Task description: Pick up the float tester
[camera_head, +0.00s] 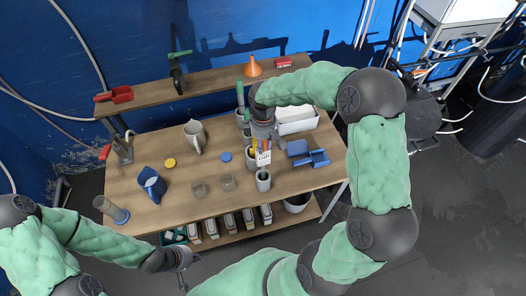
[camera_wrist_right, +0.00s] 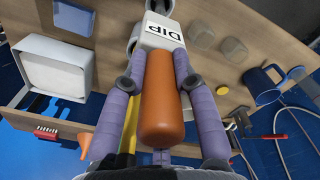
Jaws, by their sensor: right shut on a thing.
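The float tester has an orange handle (camera_wrist_right: 162,105) and a white block marked "DIP" (camera_wrist_right: 163,34) in the right wrist view. In the head view its white labelled block (camera_head: 263,158) shows below my right gripper (camera_head: 263,142). My right gripper's two purple fingers (camera_wrist_right: 160,68) are shut on the tester, one along each side of the orange handle. A grey cup (camera_head: 263,181) stands just in front of the tester. Whether the tester touches anything below is hidden. My left gripper (camera_head: 186,268) is near the table's front left edge, apart from the tester; its opening is unclear.
The wooden table (camera_head: 150,216) also carries a jug (camera_head: 195,135), a blue mug (camera_head: 151,183), two small clear beakers (camera_head: 227,182), a white tray (camera_head: 297,122) and a blue item (camera_head: 315,158). An orange funnel (camera_head: 253,68) stands on the raised back shelf. The front middle is fairly clear.

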